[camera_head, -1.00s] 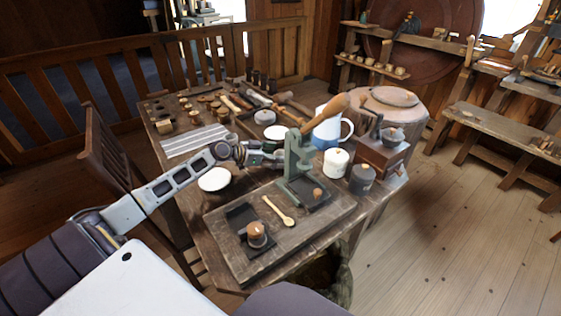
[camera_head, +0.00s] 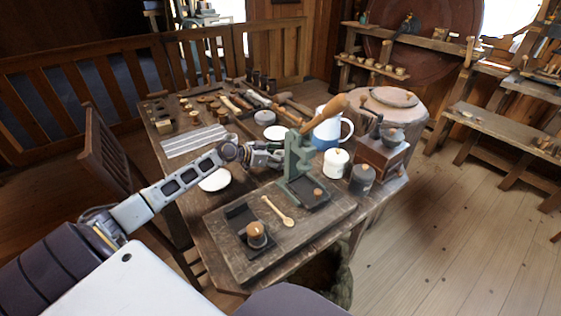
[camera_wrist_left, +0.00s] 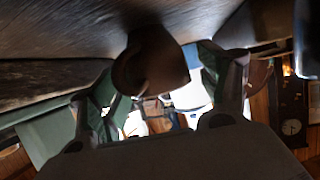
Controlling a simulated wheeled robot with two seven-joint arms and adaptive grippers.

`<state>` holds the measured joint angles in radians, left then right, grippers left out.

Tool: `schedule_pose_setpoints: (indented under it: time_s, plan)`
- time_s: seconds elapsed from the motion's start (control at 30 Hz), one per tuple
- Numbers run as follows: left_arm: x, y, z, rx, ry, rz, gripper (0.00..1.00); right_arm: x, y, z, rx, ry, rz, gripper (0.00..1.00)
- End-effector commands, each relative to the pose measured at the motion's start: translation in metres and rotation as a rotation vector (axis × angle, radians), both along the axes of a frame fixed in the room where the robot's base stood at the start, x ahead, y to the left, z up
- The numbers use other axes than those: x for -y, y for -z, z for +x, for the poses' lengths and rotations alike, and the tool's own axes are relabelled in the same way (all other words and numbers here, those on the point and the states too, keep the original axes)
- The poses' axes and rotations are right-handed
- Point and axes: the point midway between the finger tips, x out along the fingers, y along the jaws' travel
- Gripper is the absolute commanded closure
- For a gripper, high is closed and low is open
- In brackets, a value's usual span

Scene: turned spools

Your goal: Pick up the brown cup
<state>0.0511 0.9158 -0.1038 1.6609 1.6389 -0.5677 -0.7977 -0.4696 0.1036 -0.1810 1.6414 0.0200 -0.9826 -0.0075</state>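The brown cup (camera_wrist_left: 150,62) shows dark in the left wrist view, where the table surface fills the top of the picture. It stands against that surface, between the two fingers of my left gripper (camera_wrist_left: 158,92). The fingers are apart, one on each side of the cup, and I see no firm grip on it. In the head view my left gripper (camera_head: 268,156) is low over the table, just left of the green press, which partly covers its tip. I cannot make out the cup there. My right gripper is not in view.
The green press (camera_head: 297,160) stands on a dark board beside my gripper. A white plate (camera_head: 214,180) lies below the forearm. A blue-and-white mug (camera_head: 327,130), white canister (camera_head: 336,163), dark canister (camera_head: 362,179) and coffee grinder (camera_head: 381,155) stand to the right.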

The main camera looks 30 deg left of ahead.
Motion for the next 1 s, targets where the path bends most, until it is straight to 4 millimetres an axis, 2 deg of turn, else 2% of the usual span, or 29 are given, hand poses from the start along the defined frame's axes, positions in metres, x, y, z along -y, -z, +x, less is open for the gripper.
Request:
schedule_pose_setpoints:
  time_s: [0.03,0.33,0.73,1.0]
  plan:
    - [0.000,0.000,0.000,0.000,0.000,0.000,0.34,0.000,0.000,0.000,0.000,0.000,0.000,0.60]
    - [0.000,0.000,0.000,0.000,0.000,0.000,0.73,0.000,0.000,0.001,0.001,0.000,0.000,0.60]
    - [0.000,-0.007,0.000,0.001,0.000,0.000,0.73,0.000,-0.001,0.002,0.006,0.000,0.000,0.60]
    - [0.000,-0.036,0.000,0.003,0.002,0.003,0.73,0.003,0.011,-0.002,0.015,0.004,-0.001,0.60]
